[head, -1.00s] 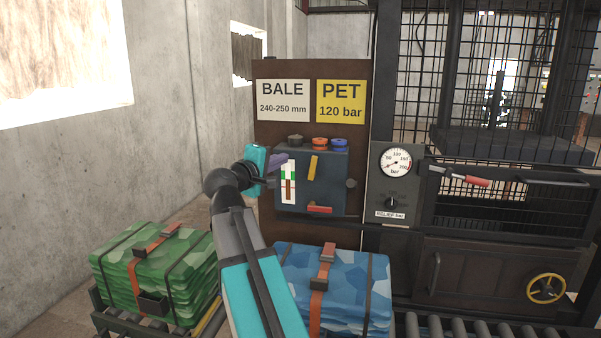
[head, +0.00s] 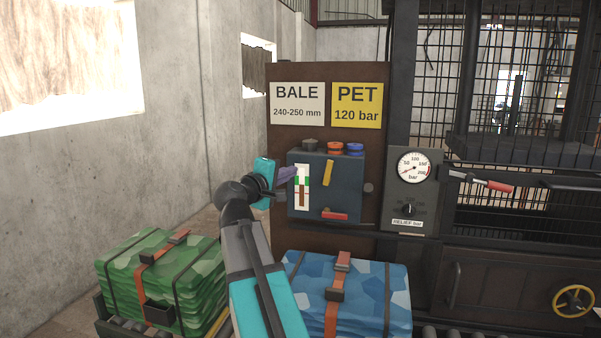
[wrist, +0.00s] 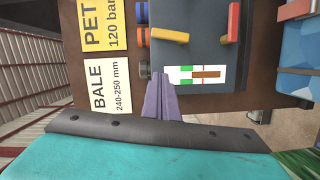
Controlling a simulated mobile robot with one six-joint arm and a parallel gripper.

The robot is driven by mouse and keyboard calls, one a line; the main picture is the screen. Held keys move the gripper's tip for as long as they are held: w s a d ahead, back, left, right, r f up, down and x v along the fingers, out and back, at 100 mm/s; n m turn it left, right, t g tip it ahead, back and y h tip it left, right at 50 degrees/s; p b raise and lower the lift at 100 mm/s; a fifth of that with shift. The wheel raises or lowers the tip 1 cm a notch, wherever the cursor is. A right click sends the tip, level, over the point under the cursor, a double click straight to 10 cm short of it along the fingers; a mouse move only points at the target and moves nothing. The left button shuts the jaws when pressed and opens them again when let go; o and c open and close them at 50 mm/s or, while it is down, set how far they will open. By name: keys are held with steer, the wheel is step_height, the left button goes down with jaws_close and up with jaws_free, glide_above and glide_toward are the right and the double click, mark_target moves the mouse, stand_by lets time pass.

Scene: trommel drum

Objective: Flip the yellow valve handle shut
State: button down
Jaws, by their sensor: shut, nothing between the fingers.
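The yellow valve handle (head: 328,173) is a short bar on the front of a dark grey box (head: 345,200), standing near upright with a slight tilt. In the wrist view the yellow handle (wrist: 170,36) lies near the top, beyond my fingertips. My gripper (head: 291,174) is at the box's left edge, left of the yellow handle and apart from it. Its purple fingers are together and empty in the wrist view (wrist: 158,80), pointing toward the box beside the white gauge strip (wrist: 195,75).
A red handle (head: 334,215) sits low on the box. Black, orange and blue caps (head: 335,147) stand on its top. A pressure gauge (head: 413,167) is to the right. A green bale (head: 160,280) and a blue bale (head: 365,290) lie below.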

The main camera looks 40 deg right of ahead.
mark_target(329, 171)
steer(key=d+f+p, duration=0.1)
steer(key=d+p, duration=0.3)
steer(key=d, duration=0.7)
steer(key=shift+s+p, duration=0.2)
steer(key=shift+p, duration=0.15)
steer(key=shift+w+a, duration=0.15)
steer(key=shift+a, duration=0.05)
stand_by(0.5)
